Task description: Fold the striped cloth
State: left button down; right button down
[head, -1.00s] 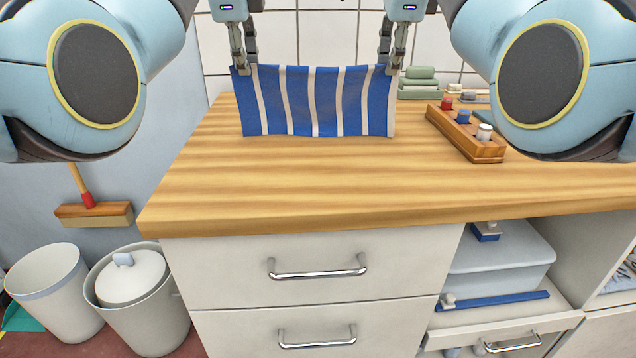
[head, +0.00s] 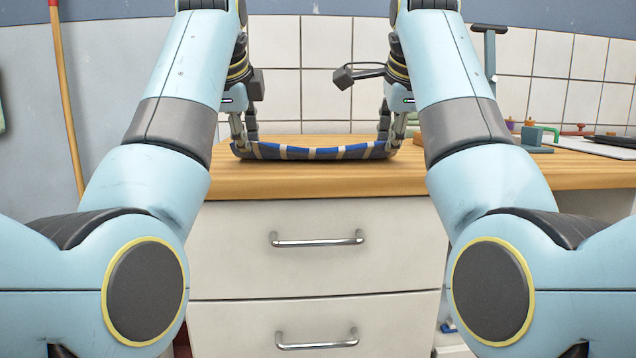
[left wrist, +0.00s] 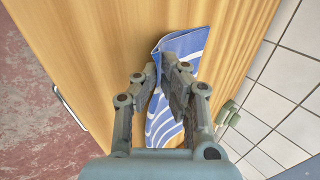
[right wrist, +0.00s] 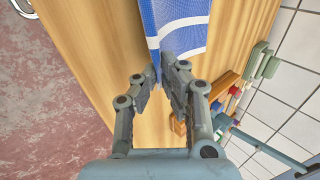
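The blue-and-white striped cloth (head: 318,153) is low at the wooden counter top in the head view, seen almost edge-on and sagging in the middle. My left gripper (head: 243,142) is at its left end and my right gripper (head: 391,140) at its right end. In the left wrist view, the fingers (left wrist: 162,66) are shut on an edge of the cloth (left wrist: 185,42). In the right wrist view, the fingers (right wrist: 160,66) are shut on the opposite edge of the cloth (right wrist: 182,22). How the cloth's layers lie is hidden at this low angle.
The wooden counter top (head: 330,184) is bare in front of the cloth, above a drawer (head: 318,245). A tiled wall (head: 310,70) stands behind.

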pick_arm(q)
jog(key=shift+s+f, duration=0.45)
jog(key=shift+s, duration=0.1)
pick_arm(e)
jog(key=shift+s+f, duration=0.45)
jog(key=shift+s, duration=0.1)
pick_arm(q)
jog(key=c, duration=1.2)
grip_release()
pick_arm(e)
jog(key=c, duration=1.2)
grip_release()
pick_arm(q)
jog(key=shift+s+r, duration=0.25)
jog(key=shift+r, duration=0.45)
jog(key=shift+s+r, duration=0.2)
jog(key=shift+r, duration=0.5)
pick_arm(e)
jog(key=shift+s+r, duration=0.25)
jog(key=shift+r, duration=0.45)
jog(key=shift+s+r, duration=0.2)
jog(key=shift+r, duration=0.5)
pick_arm(q)
jog(key=v, duration=0.8)
pick_arm(e)
jog(key=v, duration=0.8)
